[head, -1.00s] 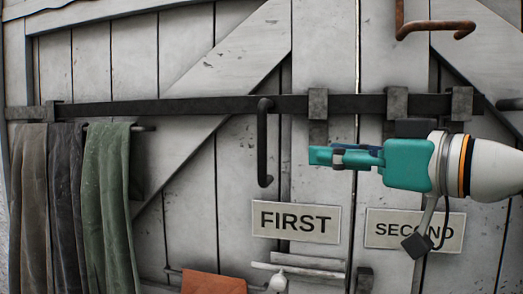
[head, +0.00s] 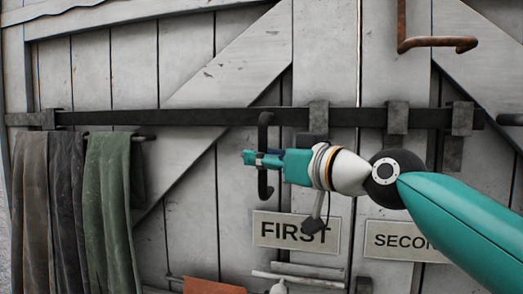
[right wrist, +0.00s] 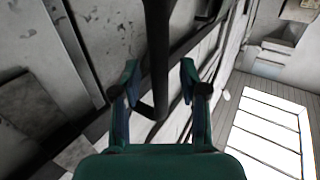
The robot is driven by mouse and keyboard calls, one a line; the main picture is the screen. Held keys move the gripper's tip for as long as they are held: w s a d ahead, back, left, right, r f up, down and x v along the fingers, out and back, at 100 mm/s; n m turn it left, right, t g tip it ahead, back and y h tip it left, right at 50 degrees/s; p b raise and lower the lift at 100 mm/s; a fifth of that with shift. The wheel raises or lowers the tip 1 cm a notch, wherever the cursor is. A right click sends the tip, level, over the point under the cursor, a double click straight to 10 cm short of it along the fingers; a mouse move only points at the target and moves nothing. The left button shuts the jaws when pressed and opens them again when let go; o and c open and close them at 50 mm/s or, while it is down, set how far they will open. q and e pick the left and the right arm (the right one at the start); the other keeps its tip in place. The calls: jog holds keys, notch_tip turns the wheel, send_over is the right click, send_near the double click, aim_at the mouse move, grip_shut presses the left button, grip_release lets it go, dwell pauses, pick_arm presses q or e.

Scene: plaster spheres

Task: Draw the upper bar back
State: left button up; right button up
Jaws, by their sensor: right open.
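The upper bar (head: 200,117) is a long dark metal bar lying level across the whitewashed plank door. In the right wrist view, the handle (right wrist: 157,40) shows between the two spread fingers of my right gripper (right wrist: 160,78), with a gap on each side. The gripper is open and holds nothing. My left gripper is not in view.
Blocky brackets (head: 397,118) carry the bar at the right. Signs FIRST (head: 270,230) and SECOND (head: 390,242), partly covered by my arm, are below. Cloths (head: 105,190) hang from a rod at the left. A rusty hook (head: 440,44) is at the upper right.

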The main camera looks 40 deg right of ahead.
jog(key=shift+w, duration=0.5)
grip_shut()
